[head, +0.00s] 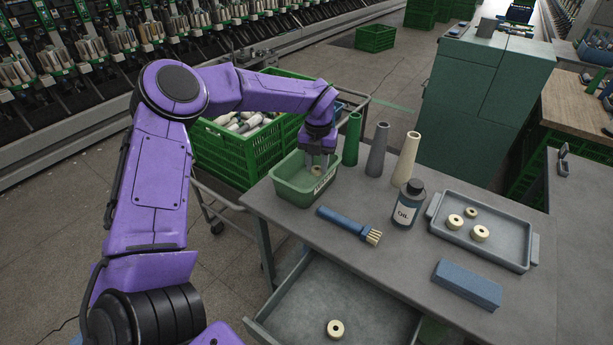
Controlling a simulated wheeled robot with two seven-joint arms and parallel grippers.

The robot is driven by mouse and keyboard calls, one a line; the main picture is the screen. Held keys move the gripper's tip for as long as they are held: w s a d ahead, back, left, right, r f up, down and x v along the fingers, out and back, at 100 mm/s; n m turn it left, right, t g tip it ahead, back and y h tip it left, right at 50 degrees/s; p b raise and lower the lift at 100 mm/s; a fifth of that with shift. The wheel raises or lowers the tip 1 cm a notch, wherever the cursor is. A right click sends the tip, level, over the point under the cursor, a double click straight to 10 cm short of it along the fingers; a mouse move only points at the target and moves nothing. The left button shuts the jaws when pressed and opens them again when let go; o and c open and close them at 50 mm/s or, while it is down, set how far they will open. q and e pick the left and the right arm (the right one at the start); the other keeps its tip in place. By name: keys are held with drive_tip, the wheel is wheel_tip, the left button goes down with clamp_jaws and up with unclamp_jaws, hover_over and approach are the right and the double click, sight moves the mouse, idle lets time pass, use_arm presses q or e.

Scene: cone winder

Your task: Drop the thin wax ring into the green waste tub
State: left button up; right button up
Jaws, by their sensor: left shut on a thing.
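The green waste tub (291,188) stands at the back left of the grey table, with a label on its front. My left gripper (317,165) reaches down over the tub's right part from above. It is shut on a small cream wax ring (317,171), which shows between the fingertips, at or just inside the tub's opening. I cannot tell whether the ring touches the tub. The fingers partly hide the ring. My right gripper is not in view.
A green, a grey and a cream cone (406,158) stand right of the tub. A brush (345,222), oil bottle (407,204), blue block (467,285) and grey tray (503,252) with three cream rings are on the table. The open drawer (375,310) holds another ring (335,329).

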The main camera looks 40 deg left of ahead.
use_arm(q)
drive_tip(key=w+a+r+n, duration=0.1)
drive_tip(key=a+r+n, duration=0.3)
drive_tip(key=a+n, duration=0.75)
drive_tip(key=d+f+n+b, duration=0.2)
drive_tip(key=d+f+n, duration=0.1)
drive_tip(key=f, duration=0.3)
drive_tip(key=shift+w+d, duration=0.15)
drive_tip(key=shift+d, duration=0.3)
drive_tip(key=o, duration=1.1)
wheel_tip(320, 180, up, 10)
drive_tip(key=shift+r+b, duration=0.25)
drive_tip(key=shift+b, duration=1)
